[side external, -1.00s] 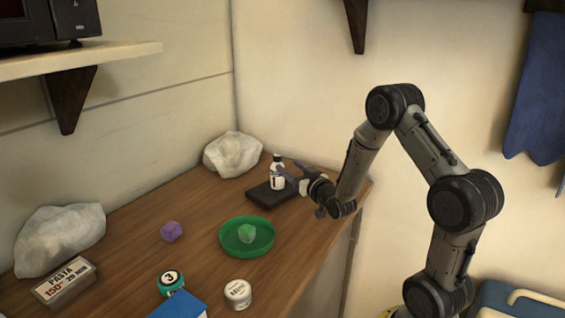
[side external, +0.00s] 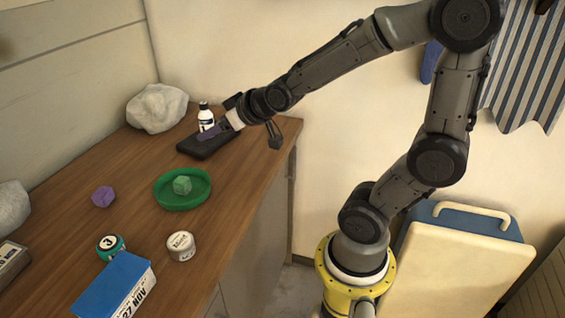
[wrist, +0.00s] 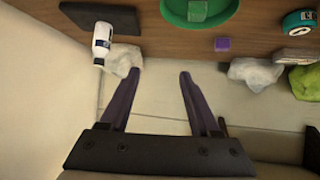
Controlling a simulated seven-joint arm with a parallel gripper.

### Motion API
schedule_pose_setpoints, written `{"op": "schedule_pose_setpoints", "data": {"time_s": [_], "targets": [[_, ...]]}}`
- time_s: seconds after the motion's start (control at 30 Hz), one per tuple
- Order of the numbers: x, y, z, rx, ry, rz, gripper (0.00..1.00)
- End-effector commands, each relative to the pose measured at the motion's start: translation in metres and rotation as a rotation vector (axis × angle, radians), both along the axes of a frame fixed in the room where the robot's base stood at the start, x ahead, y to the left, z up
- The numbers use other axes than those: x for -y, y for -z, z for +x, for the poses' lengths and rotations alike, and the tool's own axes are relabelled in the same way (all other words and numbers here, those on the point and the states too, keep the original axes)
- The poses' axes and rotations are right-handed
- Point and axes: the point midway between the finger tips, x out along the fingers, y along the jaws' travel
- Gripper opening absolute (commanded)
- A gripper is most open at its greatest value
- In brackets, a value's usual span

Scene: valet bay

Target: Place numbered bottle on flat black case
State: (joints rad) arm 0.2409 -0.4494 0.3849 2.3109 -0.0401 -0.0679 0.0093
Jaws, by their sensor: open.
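The white bottle (side external: 206,118) with a dark cap and dark label stands upright on the flat black case (side external: 188,147) at the far end of the counter. I cannot read a number on it. In the wrist view, the bottle (wrist: 102,40) shows at the edge of the case (wrist: 88,20), left of my fingers. My gripper (side external: 215,128) is beside the bottle, over the right part of the case. In the wrist view, the purple fingers of my gripper (wrist: 161,72) are apart with nothing between them. The bottle is outside that gap.
A green dish (side external: 165,202) holding a green cube (side external: 182,184) stands nearer. A purple cube (side external: 103,196), teal number 3 ball (side external: 110,247), white jar (side external: 181,245) and blue box (side external: 115,285) lie around. A crumpled pale bag (side external: 157,108) is behind the case.

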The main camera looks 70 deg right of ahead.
Motion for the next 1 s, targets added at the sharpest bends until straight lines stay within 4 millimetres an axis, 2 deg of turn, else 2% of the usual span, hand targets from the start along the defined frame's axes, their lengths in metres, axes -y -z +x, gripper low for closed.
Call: {"op": "schedule_pose_setpoints", "data": {"time_s": [0.03, 0.2, 0.4, 0.5, 0.63, 1.0], "targets": [[-0.015, -0.007, -0.017, -0.041, -0.029, 0.009, 0.63], [-0.055, -0.011, -0.085, -0.222, -0.11, 0.046, 0.63], [-0.079, -0.008, -0.157, -0.391, -0.185, 0.068, 0.63], [-0.084, -0.006, -0.178, -0.438, -0.205, 0.072, 0.63], [-0.086, -0.004, -0.188, -0.466, -0.213, 0.075, 0.63], [-0.086, -0.004, -0.188, -0.467, -0.211, 0.075, 0.63]]}}
